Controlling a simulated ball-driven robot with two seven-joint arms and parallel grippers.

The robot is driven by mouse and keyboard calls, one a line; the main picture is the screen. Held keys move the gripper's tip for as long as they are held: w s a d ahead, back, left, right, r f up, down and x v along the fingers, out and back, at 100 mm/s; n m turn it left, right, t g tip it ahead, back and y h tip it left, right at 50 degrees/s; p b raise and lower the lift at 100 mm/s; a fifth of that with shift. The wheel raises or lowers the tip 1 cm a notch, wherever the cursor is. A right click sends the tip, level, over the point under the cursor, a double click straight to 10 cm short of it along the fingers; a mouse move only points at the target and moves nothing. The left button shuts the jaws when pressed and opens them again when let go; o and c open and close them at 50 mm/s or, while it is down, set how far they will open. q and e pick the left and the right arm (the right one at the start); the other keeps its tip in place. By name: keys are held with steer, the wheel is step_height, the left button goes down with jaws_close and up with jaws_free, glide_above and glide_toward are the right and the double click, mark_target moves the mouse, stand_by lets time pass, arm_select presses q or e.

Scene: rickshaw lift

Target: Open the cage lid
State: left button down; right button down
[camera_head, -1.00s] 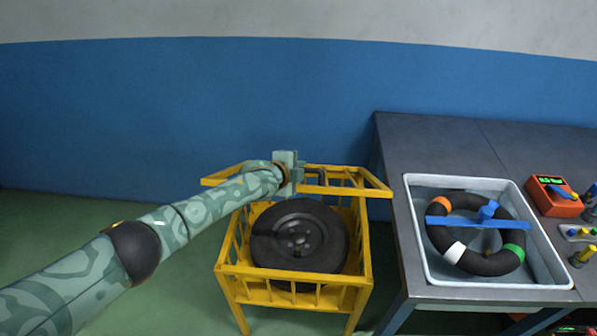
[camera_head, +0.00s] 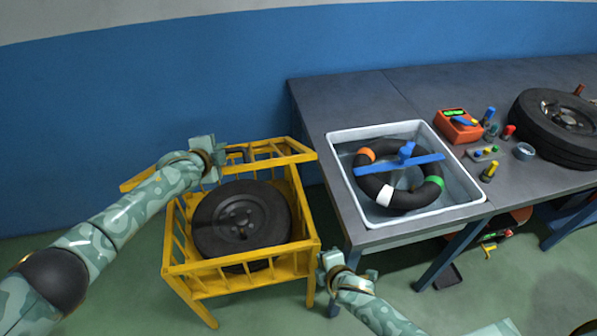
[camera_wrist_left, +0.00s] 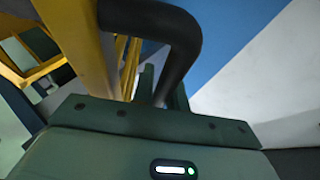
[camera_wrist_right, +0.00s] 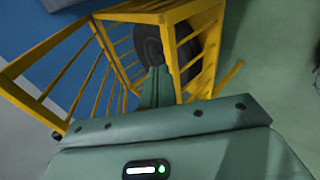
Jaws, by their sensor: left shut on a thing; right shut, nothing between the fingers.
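The yellow cage (camera_head: 240,285) stands on the floor left of the workbench, with a black tyre (camera_head: 240,222) inside. Its barred yellow lid (camera_head: 285,152) is tipped up at the back, leaving the tyre uncovered from above. My left gripper (camera_head: 208,153) is at the lid and shut on its dark handle (camera_wrist_left: 172,30), seen close up in the left wrist view beside yellow bars. My right gripper (camera_head: 345,272) is shut and empty, just right of the cage's front corner. The right wrist view shows its closed fingers (camera_wrist_right: 157,88) in front of the cage and tyre.
The grey workbench (camera_head: 325,98) is right of the cage. It holds a white basin (camera_head: 333,150) with a dark ring, an orange meter (camera_head: 458,127), small parts and another tyre (camera_head: 555,130). Blue wall stands behind; green floor is clear at front left.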

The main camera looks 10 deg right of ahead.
steer(key=w+a+r+n+t, duration=0.2)
steer(key=w+r+n, duration=0.1)
steer(key=r+n, duration=0.5)
steer(key=w+a+r+n+t, duration=0.1)
steer(key=w+r+n+t, duration=0.15)
steer(key=r+n, duration=0.5)
steer(key=w+r+n+h, duration=0.1)
steer(key=w, duration=1.1)
steer(key=shift+d+r, duration=0.3)
steer(key=shift+r, duration=0.1)
steer(key=shift+n+g, duration=0.25)
